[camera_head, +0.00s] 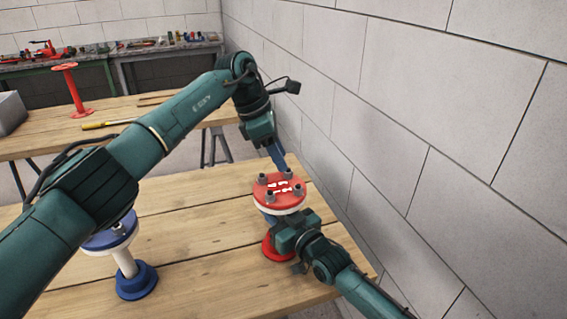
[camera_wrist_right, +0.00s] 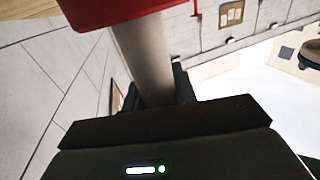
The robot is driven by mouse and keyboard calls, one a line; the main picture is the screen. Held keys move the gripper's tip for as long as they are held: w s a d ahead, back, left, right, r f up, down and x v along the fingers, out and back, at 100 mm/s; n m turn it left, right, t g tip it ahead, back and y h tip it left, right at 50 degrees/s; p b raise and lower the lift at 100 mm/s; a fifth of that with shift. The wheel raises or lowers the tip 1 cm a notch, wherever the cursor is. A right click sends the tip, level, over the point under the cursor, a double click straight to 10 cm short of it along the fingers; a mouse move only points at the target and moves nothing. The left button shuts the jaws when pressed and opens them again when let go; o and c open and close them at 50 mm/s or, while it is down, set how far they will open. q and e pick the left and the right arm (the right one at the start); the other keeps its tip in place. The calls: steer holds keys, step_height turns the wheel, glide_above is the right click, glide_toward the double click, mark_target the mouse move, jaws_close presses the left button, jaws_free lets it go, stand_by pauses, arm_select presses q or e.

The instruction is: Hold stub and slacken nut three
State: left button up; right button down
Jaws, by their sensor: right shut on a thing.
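The red-flanged stub (camera_head: 279,202) stands upright on the near wooden table, with several dark grey nuts (camera_head: 298,189) on its top flange and white marks between them. Which nut is number three cannot be told. My right gripper (camera_head: 272,222) is shut on the stub's pipe, below the top flange. The right wrist view shows the pale pipe (camera_wrist_right: 146,52) between its dark fingers, under the red flange. My left gripper (camera_head: 278,157) points down just behind the flange, close to the back nut (camera_head: 287,174); its finger opening and any contact are unclear.
A blue-flanged stub (camera_head: 136,281) stands on the near table (camera_head: 200,270), partly behind my left arm. A block wall (camera_head: 400,120) runs close along the right. A second table (camera_head: 120,117) behind holds a red stand (camera_head: 74,90) and a yellow-handled tool (camera_head: 97,125).

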mark_target(288, 173)
arm_select(q)
steer(key=shift+x, duration=1.55)
jaws_close()
